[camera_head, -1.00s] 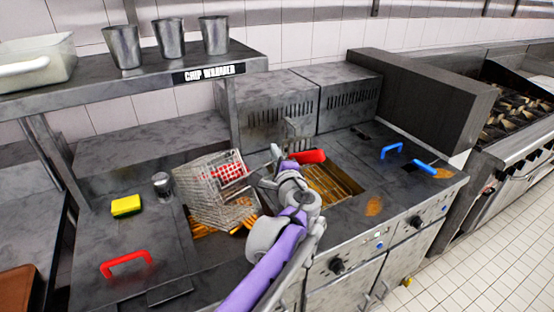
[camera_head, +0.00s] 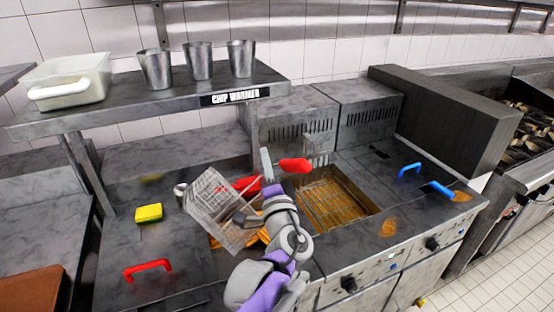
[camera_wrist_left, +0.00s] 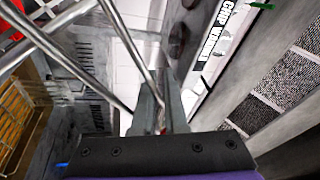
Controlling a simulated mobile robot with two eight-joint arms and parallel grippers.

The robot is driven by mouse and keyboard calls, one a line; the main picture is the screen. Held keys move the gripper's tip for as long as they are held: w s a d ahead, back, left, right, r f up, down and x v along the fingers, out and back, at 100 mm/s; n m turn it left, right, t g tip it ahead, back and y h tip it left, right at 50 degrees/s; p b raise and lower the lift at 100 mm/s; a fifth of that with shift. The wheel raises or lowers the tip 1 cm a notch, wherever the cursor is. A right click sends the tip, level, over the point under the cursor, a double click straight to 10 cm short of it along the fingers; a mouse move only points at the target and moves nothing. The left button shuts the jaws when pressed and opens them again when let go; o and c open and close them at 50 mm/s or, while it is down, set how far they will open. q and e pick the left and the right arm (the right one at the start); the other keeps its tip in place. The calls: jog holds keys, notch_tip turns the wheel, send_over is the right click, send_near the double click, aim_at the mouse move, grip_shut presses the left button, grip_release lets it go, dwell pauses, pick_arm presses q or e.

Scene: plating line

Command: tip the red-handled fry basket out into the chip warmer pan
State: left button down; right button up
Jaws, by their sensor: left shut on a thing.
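The wire fry basket (camera_head: 213,203) hangs steeply tilted over the chip warmer pan (camera_head: 213,243), at the left of the fryer top. Golden fries (camera_head: 260,237) show under and beside the basket; how many remain inside is unclear. My left gripper (camera_head: 268,166) is shut on the basket's red handle (camera_head: 295,166), which sticks out to the right of the fingers. In the left wrist view, the fingers (camera_wrist_left: 158,112) close on a small red bit, with metal rods of the basket (camera_wrist_left: 75,65) to the upper left. My arm hides part of the pan. My right gripper is out of view.
The fryer well (camera_head: 335,205) with a wire grid lies open to the right. A CHIP WARMER shelf (camera_head: 130,112) with several metal containers overhangs behind left. A yellow sponge (camera_head: 148,212), a red lid handle (camera_head: 147,268) and blue handles (camera_head: 410,169) stand around.

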pick_arm(q)
jog(key=s+a+n+y, duration=0.2)
jog(key=a+n, duration=0.1)
jog(key=s+a+n+t+y+p, duration=0.1)
jog(key=s+a+n, duration=0.2)
jog(key=a, duration=0.1)
jog(key=s+a+n+y+p, duration=0.1)
jog(key=s+a+n+y, duration=0.1)
jog(key=a+n, duration=0.1)
jog(key=shift+s+a+f+n+y, duration=0.2)
jog(key=shift+s+n+y, duration=0.1)
jog(key=shift+n, duration=0.1)
jog(key=shift+s+a+f+n+y, duration=0.2)
jog(key=shift+s+a+n+y, duration=0.1)
jog(key=shift+a+n, duration=0.2)
jog(key=shift+s+a+f+n+y, duration=0.15)
jog(key=shift+s+a+n+y, duration=0.2)
jog(key=shift+n, duration=0.15)
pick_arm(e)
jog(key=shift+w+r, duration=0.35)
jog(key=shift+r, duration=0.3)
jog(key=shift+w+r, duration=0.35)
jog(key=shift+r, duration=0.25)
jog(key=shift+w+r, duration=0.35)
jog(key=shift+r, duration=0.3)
